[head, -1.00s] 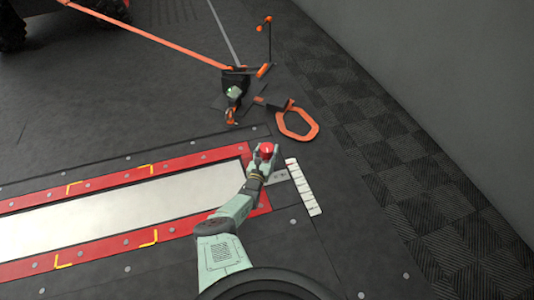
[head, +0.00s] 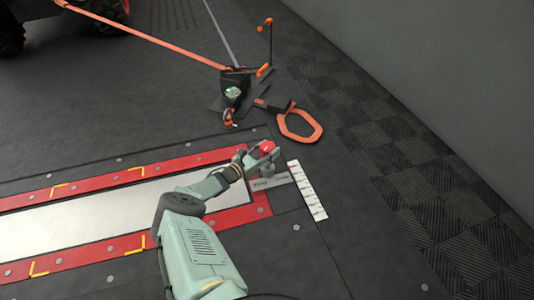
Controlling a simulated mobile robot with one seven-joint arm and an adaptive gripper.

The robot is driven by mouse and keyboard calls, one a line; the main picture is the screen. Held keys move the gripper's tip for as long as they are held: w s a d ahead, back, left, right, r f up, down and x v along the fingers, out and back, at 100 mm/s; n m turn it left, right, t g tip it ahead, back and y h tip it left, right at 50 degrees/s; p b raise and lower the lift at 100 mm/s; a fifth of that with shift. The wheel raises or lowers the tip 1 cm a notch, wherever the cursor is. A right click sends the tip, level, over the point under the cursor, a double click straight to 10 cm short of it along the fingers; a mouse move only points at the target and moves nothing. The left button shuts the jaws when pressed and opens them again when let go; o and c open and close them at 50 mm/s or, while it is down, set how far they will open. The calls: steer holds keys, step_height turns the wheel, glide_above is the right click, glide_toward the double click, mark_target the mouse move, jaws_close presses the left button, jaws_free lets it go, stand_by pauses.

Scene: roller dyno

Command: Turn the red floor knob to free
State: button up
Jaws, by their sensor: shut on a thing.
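The red floor knob (head: 267,146) stands at the right end of the red-framed roller bed, beside a small grey label plate (head: 271,181). My gripper (head: 261,153) is at the knob, reaching in from the lower left, and is shut on it. The fingers and the wrist hide part of the knob. The small writing on the plate is too blurred to read fully, so I cannot tell which setting the knob is at.
A white marked strip (head: 307,190) lies right of the plate. Beyond the knob are an orange ring-shaped handle (head: 300,126) and a black floor anchor (head: 234,92) with an orange strap (head: 150,38). Dark floor is clear at the lower right.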

steer(key=shift+w+d+r, duration=0.1)
steer(key=o, duration=1.2)
steer(key=shift+c, duration=0.2)
steer(key=v, duration=1.2)
